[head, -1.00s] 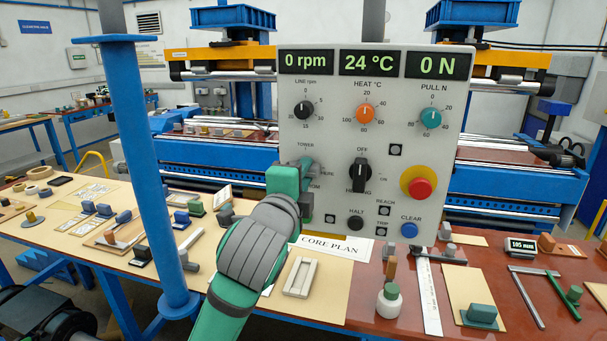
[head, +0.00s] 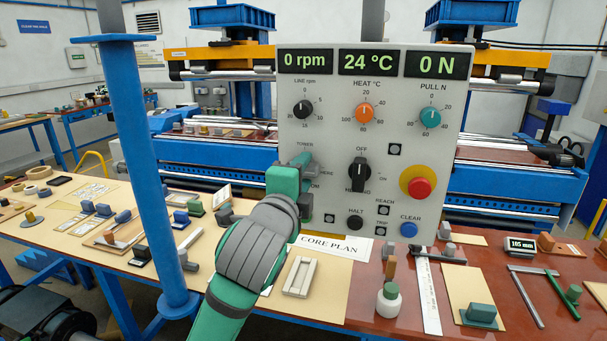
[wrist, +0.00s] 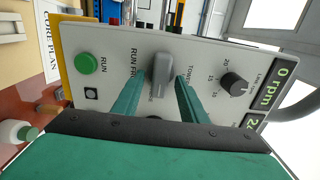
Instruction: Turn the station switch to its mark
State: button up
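The station switch is a grey bar-shaped knob (wrist: 162,75) on the light grey control panel (head: 440,120), with TOWER printed above it and RUN FROM below. In the wrist view its long axis runs across the panel, but I cannot tell which end is its pointer. In the head view my gripper largely hides it; the HERE label shows at its right. My gripper (head: 302,180) is at the panel's left side. In the wrist view its two green fingers (wrist: 160,90) are apart, one on each side of the knob. Firm contact is not clear.
A green RUN button (wrist: 87,63) sits below the switch. The black LINE knob (head: 303,110) is above it, and the black heating knob (head: 359,173) is to its right. A red stop button (head: 420,188) is farther right. A blue post (head: 140,170) stands left of my arm.

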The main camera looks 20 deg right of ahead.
jog(key=v, duration=1)
jog(key=shift+s+a, duration=0.2)
jog(key=shift+s, duration=0.05)
jog(key=shift+f, duration=0.1)
jog(key=w+a+f+n+t+y, duration=0.2)
jog(key=a+f+n+t, duration=0.15)
jog(key=f+n, duration=1.05)
jog(key=s+a+f+n+y, duration=0.2)
jog(key=s+f+n+y, duration=0.15)
jog(key=f, duration=0.55)
jog(key=s+a+f+n+y, duration=0.2)
jog(key=s+a+f+n, duration=0.15)
jog(key=f, duration=0.65)
jog(key=s+a+f+n+g+y, duration=0.15)
jog(key=s+f+n, duration=0.25)
jog(key=s+f, duration=0.75)
jog(key=s+a+f, duration=0.1)
jog(key=s+f, duration=0.1)
jog(key=s, duration=0.7)
jog(key=s+a+f+g+y, duration=0.1)
jog(key=s+a+f, duration=0.1)
jog(key=s, duration=0.8)
jog(key=shift+a+f+g, duration=0.2)
jog(key=shift+a+g, duration=0.1)
jog(key=shift+a, duration=0.05)
jog(key=shift+s, duration=0.15)
